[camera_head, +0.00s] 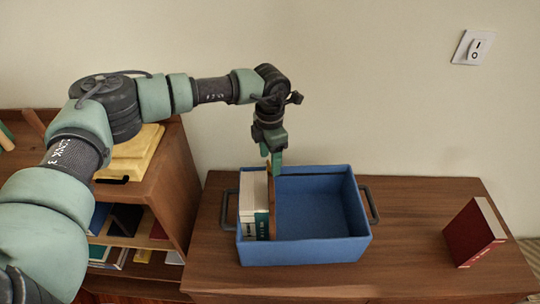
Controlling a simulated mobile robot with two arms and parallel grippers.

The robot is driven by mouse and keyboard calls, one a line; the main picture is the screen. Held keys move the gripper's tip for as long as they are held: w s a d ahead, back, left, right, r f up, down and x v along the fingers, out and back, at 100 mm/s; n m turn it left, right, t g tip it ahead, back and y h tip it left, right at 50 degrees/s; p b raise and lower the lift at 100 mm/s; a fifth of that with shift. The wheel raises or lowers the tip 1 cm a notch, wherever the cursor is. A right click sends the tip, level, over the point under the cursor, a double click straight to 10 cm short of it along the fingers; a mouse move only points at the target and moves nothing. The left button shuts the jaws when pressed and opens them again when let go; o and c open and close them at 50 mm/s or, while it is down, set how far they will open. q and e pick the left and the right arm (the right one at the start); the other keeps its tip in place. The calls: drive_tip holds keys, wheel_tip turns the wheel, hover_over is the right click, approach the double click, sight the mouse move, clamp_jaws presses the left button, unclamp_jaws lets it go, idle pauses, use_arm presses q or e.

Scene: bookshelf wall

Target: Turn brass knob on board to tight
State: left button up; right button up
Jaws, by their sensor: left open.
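No brass knob or board with markings can be made out in the head view. My left gripper (275,170) points down at the blue bin (315,250), with its fingertips at the top of a thin brown upright piece (271,210) inside it. The jaws are open, but the fingers overlap from this angle. I cannot tell whether they touch that piece. My right gripper is out of view.
Books (252,198) stand in the bin's left part; its right part is empty. A dark red book (474,233) stands at the right of the wooden cabinet top (410,210). A bookshelf (172,185) with a yellow object (135,158) on top is left. A light switch (473,47) is on the wall.

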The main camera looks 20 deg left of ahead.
use_arm(q)
drive_tip(key=shift+f, duration=0.55)
clamp_jaws()
drive_tip(key=shift+f, duration=0.1)
drive_tip(key=m+b, duration=0.3)
drive_tip(key=b, duration=0.1)
drive_tip(key=shift+f, duration=0.2)
drive_tip(key=shift+r+m+b, duration=0.25)
drive_tip(key=shift+m+b, duration=0.25)
drive_tip(key=shift+m, duration=0.2)
drive_tip(key=shift+r, duration=0.1)
unclamp_jaws()
